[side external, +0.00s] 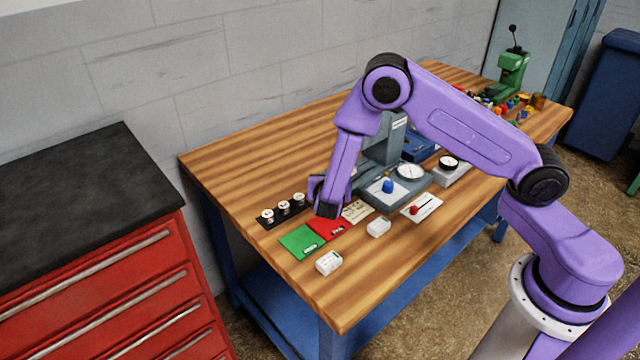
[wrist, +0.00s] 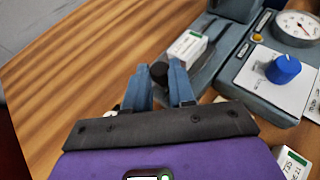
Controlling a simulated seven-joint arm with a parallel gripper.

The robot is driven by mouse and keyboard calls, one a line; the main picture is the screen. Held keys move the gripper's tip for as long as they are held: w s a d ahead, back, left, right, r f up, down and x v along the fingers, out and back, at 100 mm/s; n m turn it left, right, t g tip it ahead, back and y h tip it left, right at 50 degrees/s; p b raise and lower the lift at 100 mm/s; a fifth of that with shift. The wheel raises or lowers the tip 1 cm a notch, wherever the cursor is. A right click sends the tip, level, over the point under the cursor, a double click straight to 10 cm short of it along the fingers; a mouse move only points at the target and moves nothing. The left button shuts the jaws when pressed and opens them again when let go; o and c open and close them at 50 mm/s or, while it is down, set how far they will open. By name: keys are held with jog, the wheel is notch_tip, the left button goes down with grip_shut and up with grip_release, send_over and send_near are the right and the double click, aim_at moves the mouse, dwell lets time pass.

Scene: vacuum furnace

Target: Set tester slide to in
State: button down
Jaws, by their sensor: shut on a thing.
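The tester (side external: 383,146) is a grey machine with a base, a column, a round dial and a blue knob (side external: 388,186). In the wrist view, its grey slide (wrist: 207,72) extends toward my gripper. A small white box with a green label (wrist: 187,46) rests on the slide. A black knob (wrist: 159,71) is at the slide's near end. My gripper (wrist: 161,84) is shut on this black knob, with one blue finger on each side. In the side view, my gripper (side external: 325,209) is low at the tester's left, and the arm hides the slide.
Green (side external: 299,242) and red (side external: 327,227) mats lie in front, with white boxes (side external: 328,262) nearby. A black rack of round pieces (side external: 284,209) stands left of my gripper. A card with a red pointer (side external: 421,207) lies to the right. The bench's left end is clear.

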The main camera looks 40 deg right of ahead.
jog(key=d, duration=0.6)
jog(key=shift+d, duration=0.35)
jog(key=c, duration=1)
grip_release()
jog(key=shift+d, duration=0.1)
jog(key=shift+o, duration=0.2)
jog(key=shift+s+a+r, duration=0.2)
jog(key=shift+s+a, duration=0.05)
jog(key=shift+a, duration=0.25)
jog(key=v, duration=1.6)
jog(key=shift+s+r, duration=0.15)
jog(key=shift+r, duration=0.05)
